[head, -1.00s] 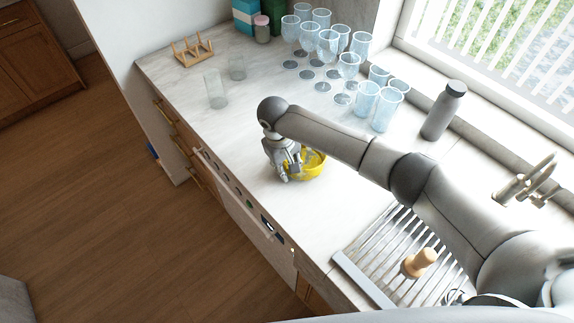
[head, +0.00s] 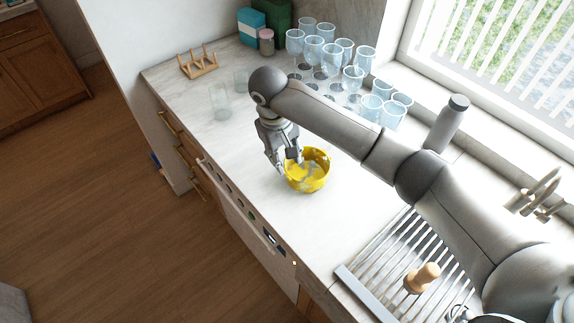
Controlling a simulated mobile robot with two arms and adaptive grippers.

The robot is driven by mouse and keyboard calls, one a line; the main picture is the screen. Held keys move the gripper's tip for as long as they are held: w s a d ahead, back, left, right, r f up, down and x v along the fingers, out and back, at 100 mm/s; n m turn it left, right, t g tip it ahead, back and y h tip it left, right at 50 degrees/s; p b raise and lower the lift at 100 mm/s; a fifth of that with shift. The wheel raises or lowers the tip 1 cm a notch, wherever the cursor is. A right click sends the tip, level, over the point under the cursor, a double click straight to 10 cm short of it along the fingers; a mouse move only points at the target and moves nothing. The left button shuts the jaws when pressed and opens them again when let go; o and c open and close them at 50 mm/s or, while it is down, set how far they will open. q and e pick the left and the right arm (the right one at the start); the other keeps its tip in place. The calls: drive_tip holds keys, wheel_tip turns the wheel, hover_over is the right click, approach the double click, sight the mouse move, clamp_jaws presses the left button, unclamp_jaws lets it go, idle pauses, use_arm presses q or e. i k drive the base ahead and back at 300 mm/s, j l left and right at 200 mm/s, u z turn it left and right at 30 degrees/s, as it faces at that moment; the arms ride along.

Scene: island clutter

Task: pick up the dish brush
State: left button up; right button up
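A short wooden piece with a rounded knob (head: 422,278), which looks like the dish brush, stands on the slatted drying rack (head: 352,281) at the lower right. Its lower end is hard to make out. My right gripper (head: 283,162) points down at the left edge of a yellow bowl (head: 308,184), well away from the brush. Its fingers look apart, with nothing clearly between them. I cannot tell whether a finger touches the bowl's rim. My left gripper is not in view.
Several glasses (head: 330,58) stand at the back by the wall. A grey bottle (head: 446,124) stands by the window, near the faucet (head: 540,192). A wooden rack (head: 199,65) and clear tumblers (head: 220,100) are at the far left. Counter between bowl and drying rack is clear.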

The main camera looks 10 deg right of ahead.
sight(417, 282)
drive_tip(key=k+j, duration=0.15)
drive_tip(key=k, duration=0.85)
